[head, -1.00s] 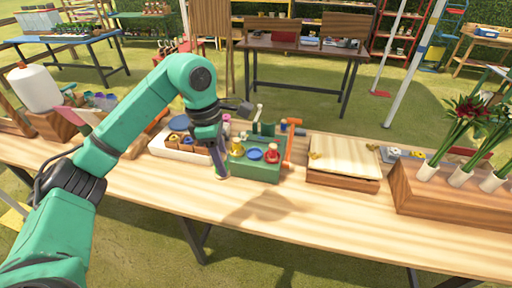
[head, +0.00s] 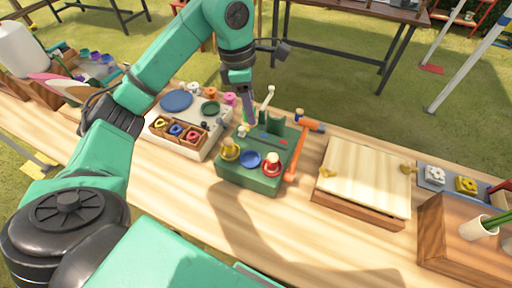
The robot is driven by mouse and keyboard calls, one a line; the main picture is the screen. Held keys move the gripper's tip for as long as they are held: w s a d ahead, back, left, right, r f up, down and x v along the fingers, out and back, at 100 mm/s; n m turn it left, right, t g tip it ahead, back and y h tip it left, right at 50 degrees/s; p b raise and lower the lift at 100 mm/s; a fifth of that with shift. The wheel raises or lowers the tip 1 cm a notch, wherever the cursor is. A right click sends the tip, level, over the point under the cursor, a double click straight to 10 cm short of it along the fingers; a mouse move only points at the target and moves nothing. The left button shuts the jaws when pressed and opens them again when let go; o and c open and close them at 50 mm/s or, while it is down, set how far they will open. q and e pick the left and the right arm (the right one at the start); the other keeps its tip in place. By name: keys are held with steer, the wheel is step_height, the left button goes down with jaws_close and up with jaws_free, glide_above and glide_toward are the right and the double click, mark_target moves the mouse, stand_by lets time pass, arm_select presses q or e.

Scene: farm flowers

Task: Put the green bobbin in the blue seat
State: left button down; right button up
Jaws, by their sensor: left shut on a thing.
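The green box-like stand (head: 262,184) sits on the wooden table. The blue seat (head: 250,159), a round blue disc, is empty on its top near the front. A yellow bobbin (head: 229,150) stands left of it and a red bobbin (head: 272,166) right of it. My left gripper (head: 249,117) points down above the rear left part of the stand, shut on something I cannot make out. No green bobbin can be clearly told apart; the fingers may hide it. My right gripper is not in view.
Left of the stand is a white tray (head: 205,147) with blue and green discs, small spools and a wooden box of coloured rings. An orange-handled hammer (head: 297,158) lies right of the stand, then a wooden press (head: 362,180). The table front is clear.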

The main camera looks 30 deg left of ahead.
mark_target(246, 125)
arm_select(q)
steer(key=f, duration=0.1)
steer(key=s+f+p, duration=0.1)
steer(key=f, duration=0.1)
steer(key=s+f, duration=0.1)
steer(key=f, duration=0.1)
steer(key=shift+a+f, duration=0.1)
steer(key=f+p, duration=0.1)
steer(key=f, duration=0.6)
steer(key=w+f+p, duration=0.1)
steer(key=f, duration=0.2)
steer(key=shift+f+p, duration=0.35)
steer(key=shift+f, duration=0.2)
steer(key=c, duration=0.9)
jaws_free()
steer(key=shift+f+b, duration=0.1)
steer(key=shift+b, duration=0.2)
steer(key=shift+c, duration=0.2)
steer(key=o, duration=0.4)
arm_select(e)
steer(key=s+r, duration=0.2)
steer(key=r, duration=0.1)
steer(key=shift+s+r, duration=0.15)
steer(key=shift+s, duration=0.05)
arm_select(q)
steer(key=shift+r, duration=0.2)
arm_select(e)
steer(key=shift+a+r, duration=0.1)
